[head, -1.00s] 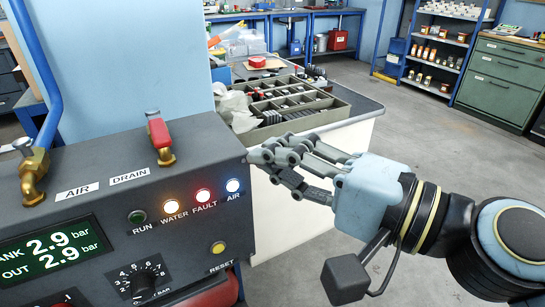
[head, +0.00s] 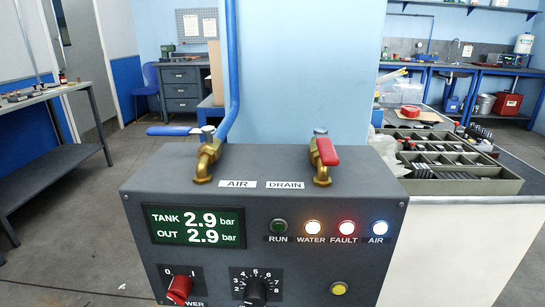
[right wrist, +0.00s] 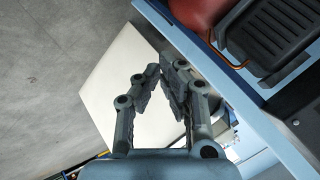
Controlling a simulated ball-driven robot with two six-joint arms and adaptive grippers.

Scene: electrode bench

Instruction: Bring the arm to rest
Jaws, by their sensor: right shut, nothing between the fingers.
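My right gripper (right wrist: 165,78) shows only in the right wrist view. Its grey jointed fingers are drawn together with nothing between them. It hangs clear in front of a white panel (right wrist: 115,85), with grey floor to the left. No arm or gripper of mine shows in the head view now, and the left gripper is out of sight.
A dark control box (head: 265,205) stands close in front, with a blue-lever air valve (head: 207,155) and a red-lever drain valve (head: 323,160). Both displays read 2.9 bar; the WATER, FAULT and AIR lamps glow. A divided tray (head: 480,187) sits on a bench at right.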

